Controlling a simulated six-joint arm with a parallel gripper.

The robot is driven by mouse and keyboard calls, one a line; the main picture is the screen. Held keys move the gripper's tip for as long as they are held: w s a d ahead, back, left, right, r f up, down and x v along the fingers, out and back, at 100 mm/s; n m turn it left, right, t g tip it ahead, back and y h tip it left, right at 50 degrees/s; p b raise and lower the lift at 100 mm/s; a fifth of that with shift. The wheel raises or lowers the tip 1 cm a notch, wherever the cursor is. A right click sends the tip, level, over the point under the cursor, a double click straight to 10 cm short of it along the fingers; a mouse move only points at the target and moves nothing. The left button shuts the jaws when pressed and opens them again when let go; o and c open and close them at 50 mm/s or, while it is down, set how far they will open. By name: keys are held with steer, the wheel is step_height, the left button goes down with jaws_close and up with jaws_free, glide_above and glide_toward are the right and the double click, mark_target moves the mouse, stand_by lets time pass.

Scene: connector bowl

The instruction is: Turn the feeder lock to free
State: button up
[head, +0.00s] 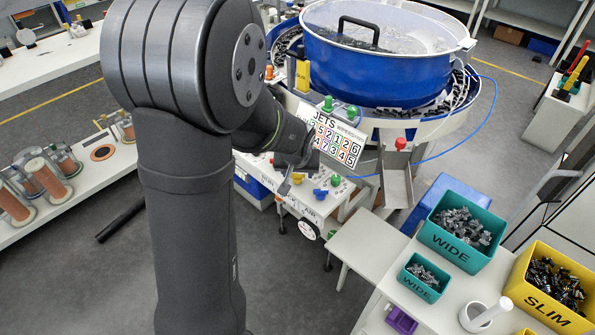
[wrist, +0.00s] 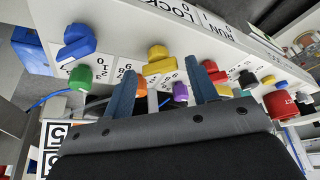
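The control panel (wrist: 110,30) fills the upper part of the wrist view, with its lettering upside down. The words LOCK and RUN show near its edge. A blue knob (wrist: 76,42), a yellow knob (wrist: 158,62) and a red knob (wrist: 212,70) stand along it. I cannot tell which control is the feeder lock. My gripper (wrist: 161,68) is open, with two blue fingers apart. The yellow knob appears between the fingertips; contact is not clear. In the head view, my gripper (head: 285,187) is over the panel's left part, partly hidden by my arm.
The blue bowl feeder (head: 380,60) and number sign (head: 336,140) stand behind. Teal bins (head: 462,226) and a yellow bin (head: 550,285) are at right.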

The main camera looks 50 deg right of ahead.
steer(key=c, duration=0.7)
steer(key=shift+n, duration=0.6)
steer(key=shift+c, duration=0.2)
steer(key=o, duration=1)
steer(key=shift+r, duration=0.1)
steer(key=v, duration=1.7)
steer(key=shift+s+d+r+y, duration=0.15)
steer(key=shift+s+d+y, duration=0.15)
steer(key=x, duration=1.7)
steer(key=shift+w+d, duration=0.15)
steer(key=shift+w, duration=0.1)
